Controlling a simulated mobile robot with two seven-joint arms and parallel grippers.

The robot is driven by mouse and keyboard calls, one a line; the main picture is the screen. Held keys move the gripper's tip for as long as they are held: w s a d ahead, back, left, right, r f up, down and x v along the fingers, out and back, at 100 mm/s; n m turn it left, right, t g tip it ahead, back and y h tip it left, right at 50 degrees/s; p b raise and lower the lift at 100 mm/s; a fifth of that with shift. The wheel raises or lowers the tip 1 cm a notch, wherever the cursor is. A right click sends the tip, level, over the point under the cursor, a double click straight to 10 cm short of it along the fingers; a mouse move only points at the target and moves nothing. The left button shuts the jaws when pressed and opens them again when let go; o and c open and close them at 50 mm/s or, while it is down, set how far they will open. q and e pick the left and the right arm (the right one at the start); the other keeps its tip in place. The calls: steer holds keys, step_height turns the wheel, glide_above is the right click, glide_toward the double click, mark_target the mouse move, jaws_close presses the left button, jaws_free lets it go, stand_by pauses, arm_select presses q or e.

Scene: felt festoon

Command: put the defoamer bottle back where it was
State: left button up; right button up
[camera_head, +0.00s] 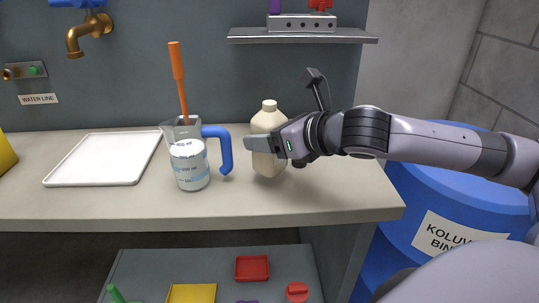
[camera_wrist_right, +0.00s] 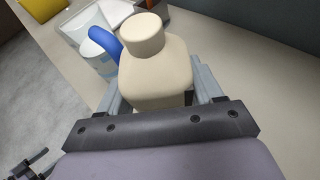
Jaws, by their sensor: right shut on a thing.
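The defoamer bottle is the cream bottle (camera_head: 268,120) with a round cap, upright on the right half of the counter. My right gripper (camera_head: 262,146) comes in from the right and is shut on its body. In the right wrist view the bottle (camera_wrist_right: 154,65) sits between the two fingers (camera_wrist_right: 158,92). No label shows on it, and its lower part is partly hidden by the gripper. The bottle's base appears at counter level; I cannot tell whether it touches.
A clear jug with a blue handle (camera_head: 226,150) and an orange stick (camera_head: 177,80) stands left of the bottle, behind a white-and-blue can (camera_head: 189,165). A white tray (camera_head: 100,182) lies further left. A shelf (camera_head: 300,38) hangs above. A blue barrel (camera_head: 400,235) stands right of the counter (camera_head: 300,212).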

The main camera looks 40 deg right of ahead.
arm_select(q)
steer(key=shift+f+b, duration=0.4)
steer(key=shift+f, duration=0.4)
arm_select(e)
steer(key=shift+f, duration=1.5)
steer(key=shift+f, duration=0.15)
steer(key=o, duration=1.2)
steer(key=shift+o, duration=0.2)
